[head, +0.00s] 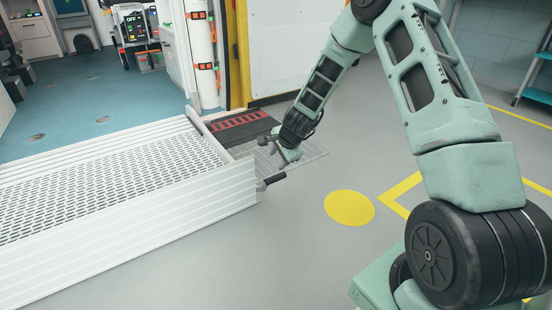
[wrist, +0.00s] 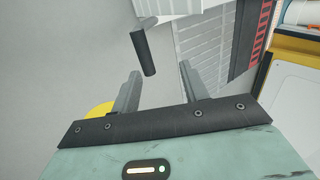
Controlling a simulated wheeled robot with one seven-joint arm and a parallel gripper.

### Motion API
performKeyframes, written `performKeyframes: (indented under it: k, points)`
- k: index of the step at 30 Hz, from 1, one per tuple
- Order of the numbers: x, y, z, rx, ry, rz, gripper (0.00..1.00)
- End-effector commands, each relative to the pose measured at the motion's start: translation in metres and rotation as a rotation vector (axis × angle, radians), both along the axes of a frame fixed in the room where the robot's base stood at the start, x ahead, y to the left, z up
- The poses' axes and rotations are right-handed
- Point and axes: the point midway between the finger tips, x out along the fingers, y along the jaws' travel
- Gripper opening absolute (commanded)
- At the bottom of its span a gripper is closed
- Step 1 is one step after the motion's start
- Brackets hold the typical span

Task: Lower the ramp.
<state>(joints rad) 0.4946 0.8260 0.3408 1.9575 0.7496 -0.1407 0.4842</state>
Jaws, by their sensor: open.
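The ramp (head: 110,185) is a pale metal deck with a perforated top and ribbed edges, at the rear opening of a vehicle in the head view. Its near side shows a tall ribbed face; I cannot tell its exact tilt. A black handle (head: 271,181) sticks out from the ramp's right corner. My gripper (head: 290,157) is open and empty, just above and behind the handle. In the wrist view the handle (wrist: 143,54) lies ahead of the two open fingers, nearer the left one, and apart from both. The ramp's white edge (wrist: 175,8) shows at the top.
A dark step with red strips (head: 238,122) and a grey grating (head: 312,153) lie by the vehicle's doorway. A white door with a yellow edge (head: 290,45) stands behind my arm. The grey floor around a yellow disc (head: 349,208) is clear.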

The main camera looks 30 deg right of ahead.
Motion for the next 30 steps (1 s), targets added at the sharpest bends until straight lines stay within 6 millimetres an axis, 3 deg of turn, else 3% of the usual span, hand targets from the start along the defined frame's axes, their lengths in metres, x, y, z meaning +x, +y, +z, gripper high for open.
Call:
performKeyframes:
  k: [1, 3, 15, 21, 30]
  points:
    - [-0.007, -0.001, 0.019, 0.0, 0.0, -0.001, 0.44]
    - [-0.015, -0.001, 0.034, 0.0, -0.001, -0.001, 0.44]
    - [-0.056, 0.0, 0.106, 0.0, -0.001, -0.001, 0.44]
    - [-0.065, 0.0, 0.119, 0.0, 0.0, 0.0, 0.44]
    - [-0.066, 0.0, 0.12, 0.001, 0.0, 0.0, 0.44]
